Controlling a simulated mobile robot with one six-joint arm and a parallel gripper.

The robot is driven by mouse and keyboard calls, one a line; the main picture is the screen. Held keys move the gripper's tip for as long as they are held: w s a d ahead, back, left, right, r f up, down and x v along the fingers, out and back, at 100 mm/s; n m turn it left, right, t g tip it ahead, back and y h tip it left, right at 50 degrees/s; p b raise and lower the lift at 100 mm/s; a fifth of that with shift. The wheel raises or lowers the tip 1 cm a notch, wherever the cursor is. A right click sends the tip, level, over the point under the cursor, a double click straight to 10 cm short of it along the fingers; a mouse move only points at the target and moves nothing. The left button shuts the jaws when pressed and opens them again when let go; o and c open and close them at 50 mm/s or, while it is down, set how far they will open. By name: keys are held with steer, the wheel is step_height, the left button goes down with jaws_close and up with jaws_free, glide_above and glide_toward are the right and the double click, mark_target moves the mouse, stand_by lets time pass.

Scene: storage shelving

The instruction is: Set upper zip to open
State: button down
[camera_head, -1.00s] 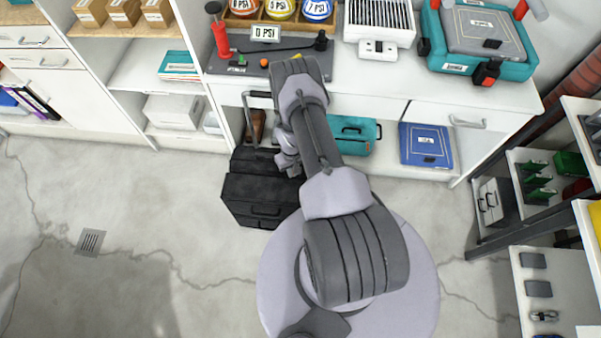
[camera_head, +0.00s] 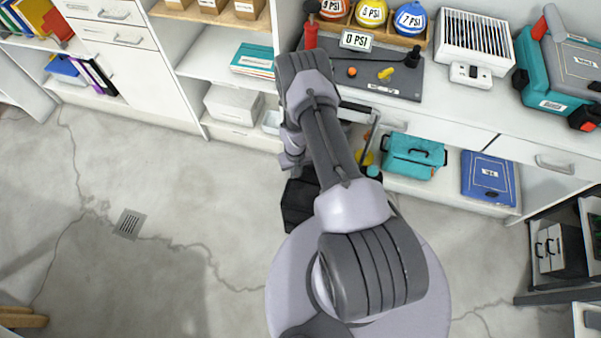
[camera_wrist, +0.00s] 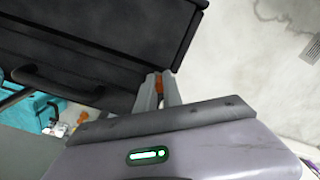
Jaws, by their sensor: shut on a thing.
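A black case (camera_head: 297,203) stands on the floor in front of the workbench in the head view, mostly hidden behind my arm. In the wrist view the black case (camera_wrist: 100,38) fills the upper left, with a dark handle (camera_wrist: 45,78) on its near panel. My gripper (camera_wrist: 159,82) has its two grey fingers close together at the case's right edge, with a bit of orange between the tips. It is shut on a small part there. I cannot make out the upper zip itself or how far along its track it is. In the head view my gripper is hidden.
A teal box (camera_head: 413,157) and a blue case (camera_head: 488,180) sit on the low shelf. The teal box also shows in the wrist view (camera_wrist: 38,112). White cabinets (camera_head: 110,65) line the back left. The concrete floor (camera_head: 170,180) at left is open.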

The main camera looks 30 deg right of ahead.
steer(key=shift+w+a, duration=0.1)
steer(key=shift+w, duration=0.05)
steer(key=c, duration=1.5)
jaws_free()
steer(key=shift+a, duration=0.1)
step_height(320, 180, up, 18)
steer(key=p, duration=0.6)
steer(key=shift+f+p, duration=0.25)
steer(key=shift+p, duration=0.05)
